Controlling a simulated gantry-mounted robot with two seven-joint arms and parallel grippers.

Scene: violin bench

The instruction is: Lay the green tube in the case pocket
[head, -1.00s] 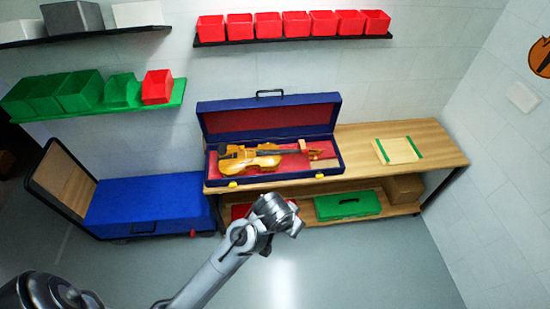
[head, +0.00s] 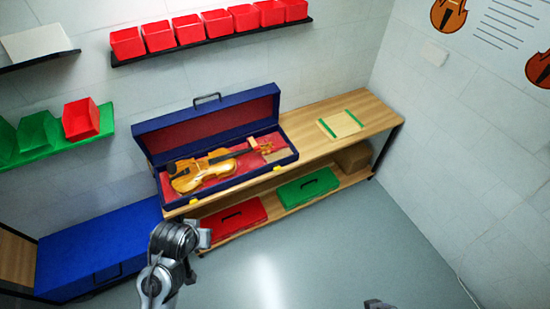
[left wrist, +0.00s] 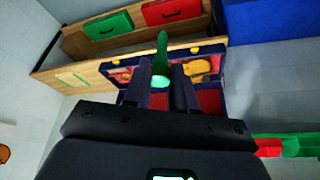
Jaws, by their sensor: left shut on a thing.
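The green tube (left wrist: 161,60) shows in the left wrist view, upright in the picture between the two dark fingers of my left gripper (left wrist: 161,85), which is shut on it. The open violin case (head: 206,182), blue outside and red inside, lies on the wooden bench; it also shows behind the fingers in the left wrist view (left wrist: 211,48). A violin (head: 196,172) lies in the case, with a tan patch (head: 278,155) at the right end. In the head view my left arm is in front of the bench; its fingers and the tube cannot be made out there. My right gripper is not in view.
A tan board with green strips (head: 341,124) lies on the bench (head: 372,113) right of the case. Red (head: 233,217) and green (head: 307,188) boxes sit on the lower shelf. A blue chest (head: 95,250) stands left. The floor in front is clear.

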